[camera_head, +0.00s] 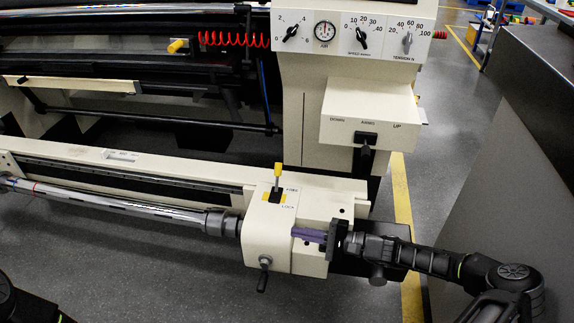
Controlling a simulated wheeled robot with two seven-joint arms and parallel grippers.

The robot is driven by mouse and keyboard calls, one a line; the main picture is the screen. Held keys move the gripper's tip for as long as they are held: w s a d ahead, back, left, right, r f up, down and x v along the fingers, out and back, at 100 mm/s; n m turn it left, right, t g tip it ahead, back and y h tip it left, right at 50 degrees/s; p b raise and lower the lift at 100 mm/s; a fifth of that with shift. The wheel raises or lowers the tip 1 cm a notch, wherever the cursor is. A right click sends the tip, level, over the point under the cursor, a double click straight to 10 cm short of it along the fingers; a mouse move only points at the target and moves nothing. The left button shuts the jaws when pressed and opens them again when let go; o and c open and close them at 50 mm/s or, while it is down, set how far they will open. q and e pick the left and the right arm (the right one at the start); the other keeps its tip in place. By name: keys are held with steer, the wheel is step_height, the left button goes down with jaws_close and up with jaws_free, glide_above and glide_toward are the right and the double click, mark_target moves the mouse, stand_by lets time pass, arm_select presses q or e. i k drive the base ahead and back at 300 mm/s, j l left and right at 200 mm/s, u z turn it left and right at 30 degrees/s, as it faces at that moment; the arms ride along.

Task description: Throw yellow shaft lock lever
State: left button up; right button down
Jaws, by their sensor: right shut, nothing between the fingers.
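The yellow-tipped shaft lock lever (278,170) stands up from a black and yellow slot plate on top of the cream shaft housing (262,232). Its stem looks near upright, with a slight lean to the back. Labels reading FREE and LOCK sit beside the slot, FREE farther back. My right gripper (296,233) comes in from the right with its purple fingers shut and empty. It is to the right of and lower in the picture than the lever, apart from it; I cannot tell whether it touches the housing. My left gripper is not in view.
A silver shaft (120,206) runs left from the housing. A black crank handle (263,272) hangs on its front. Behind stands a cream box with an arms switch (367,138), below a dial panel (352,32). A dark slanted panel (530,120) stands at right.

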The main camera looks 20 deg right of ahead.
mark_target(278, 166)
steer(key=i+l, duration=0.75)
